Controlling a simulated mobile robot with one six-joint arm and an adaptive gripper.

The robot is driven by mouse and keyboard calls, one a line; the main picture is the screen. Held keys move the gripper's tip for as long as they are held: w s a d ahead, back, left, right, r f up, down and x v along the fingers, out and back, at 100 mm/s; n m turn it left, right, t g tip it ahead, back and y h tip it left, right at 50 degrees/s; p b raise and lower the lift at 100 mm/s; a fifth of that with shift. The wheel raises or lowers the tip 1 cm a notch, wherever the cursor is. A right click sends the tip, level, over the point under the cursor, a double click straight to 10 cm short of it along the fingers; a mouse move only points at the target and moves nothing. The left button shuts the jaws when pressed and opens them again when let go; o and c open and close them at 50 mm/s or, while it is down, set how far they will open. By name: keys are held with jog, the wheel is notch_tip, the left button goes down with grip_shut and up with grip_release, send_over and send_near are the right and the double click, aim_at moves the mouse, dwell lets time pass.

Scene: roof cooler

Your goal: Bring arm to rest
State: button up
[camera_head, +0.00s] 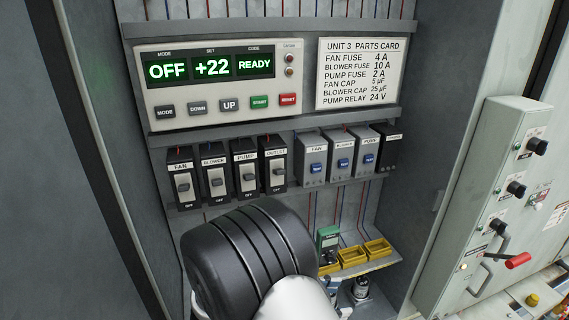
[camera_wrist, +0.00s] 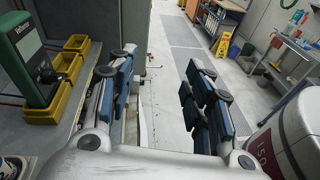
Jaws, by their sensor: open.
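My gripper (camera_wrist: 160,62) is open in the wrist view, its two blue-padded fingers wide apart with nothing between them. Beyond it is the grey floor, and the left finger is close beside the shelf (camera_wrist: 88,75) with the yellow bins. In the head view my arm's dark, rounded link covers the lower middle of the cabinet and hides most of the gripper.
The control panel (camera_head: 220,110) reads OFF, +22, READY. Black switches (camera_head: 183,184) and grey units with blue buttons (camera_head: 312,165) sit below. A red-handled lever (camera_head: 516,261) projects at right.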

jog(key=s+d+f+m+t+y+b, duration=0.1)
jog(key=s+d+f+m+y+b, duration=0.1)
jog(key=s+m+y+b, duration=0.5)
jog(key=s+d+f+m+t+y+b, duration=0.1)
jog(key=s+f+m+y+b, duration=0.3)
jog(key=s+m+y+b, duration=0.4)
jog(key=s+d+m+b, duration=0.1)
jog(key=s+m+b, duration=0.1)
jog(key=m, duration=0.2)
jog(key=shift+s+f+y+b, duration=0.2)
jog(key=shift+y+b, duration=0.1)
jog(key=shift+b, duration=0.1)
jog(key=shift+d, duration=0.1)
dwell(0.6)
